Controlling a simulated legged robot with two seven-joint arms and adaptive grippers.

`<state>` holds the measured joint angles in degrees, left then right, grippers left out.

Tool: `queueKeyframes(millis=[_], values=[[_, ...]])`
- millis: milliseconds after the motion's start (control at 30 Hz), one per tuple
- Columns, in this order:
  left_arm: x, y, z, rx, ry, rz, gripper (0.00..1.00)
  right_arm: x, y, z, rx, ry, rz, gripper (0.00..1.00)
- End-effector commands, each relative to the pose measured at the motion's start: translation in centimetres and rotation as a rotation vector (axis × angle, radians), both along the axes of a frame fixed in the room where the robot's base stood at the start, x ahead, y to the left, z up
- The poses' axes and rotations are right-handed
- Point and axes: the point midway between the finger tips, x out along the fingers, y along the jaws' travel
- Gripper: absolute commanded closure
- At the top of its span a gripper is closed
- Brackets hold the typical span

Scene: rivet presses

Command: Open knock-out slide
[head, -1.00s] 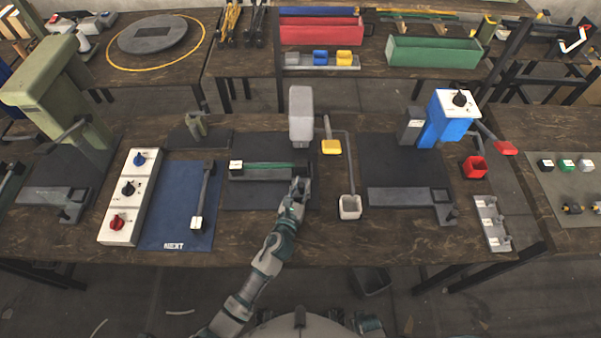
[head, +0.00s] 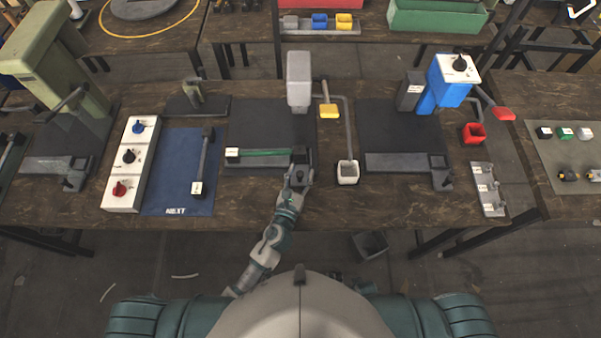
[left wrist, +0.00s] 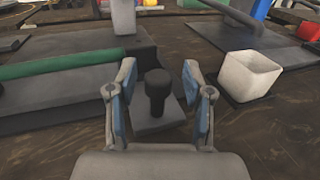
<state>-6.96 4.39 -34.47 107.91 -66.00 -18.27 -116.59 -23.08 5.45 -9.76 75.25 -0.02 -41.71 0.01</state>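The knock-out slide is a dark rail (head: 262,166) with a green rod (head: 265,153) along it and a white label (head: 232,153) at its left end. It lies on a dark plate before a grey press head (head: 299,80). A dark upright knob (left wrist: 157,88) stands on a small block at the rail's right end. My left gripper (head: 299,172) is at this end, reaching from the front. In the left wrist view its two blue-padded fingers (left wrist: 157,100) are open, one on each side of the knob, with gaps to it. My right gripper is not in view.
A white square cup (head: 347,173) stands close right of my left gripper. A yellow-tipped lever (head: 328,111) is behind it. A blue mat (head: 180,177) and a white switch box (head: 129,165) lie to the left. A second, similar rail (head: 400,163) lies to the right.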

Motion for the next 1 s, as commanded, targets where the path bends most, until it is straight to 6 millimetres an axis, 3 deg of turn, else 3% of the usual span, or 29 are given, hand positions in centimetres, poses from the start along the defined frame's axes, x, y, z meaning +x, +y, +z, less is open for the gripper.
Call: queueKeyframes(millis=[167, 267, 600, 700, 1000], values=[[-0.4, 0.2, -0.1, 0.001, 0.001, 0.001, 0.49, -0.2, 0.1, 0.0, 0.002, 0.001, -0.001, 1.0], [-1.6, 0.5, -0.1, 0.002, 0.003, 0.0, 0.49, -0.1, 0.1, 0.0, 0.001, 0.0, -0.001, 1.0], [-8.8, 2.8, -0.2, 0.002, 0.005, 0.0, 0.49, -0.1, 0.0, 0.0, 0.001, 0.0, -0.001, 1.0], [-10.0, 3.2, -0.2, 0.002, 0.003, 0.001, 0.49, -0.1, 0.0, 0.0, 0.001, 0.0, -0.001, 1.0], [-11.4, 3.6, -0.1, 0.001, 0.001, -0.001, 0.49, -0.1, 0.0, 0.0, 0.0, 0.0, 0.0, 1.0]])
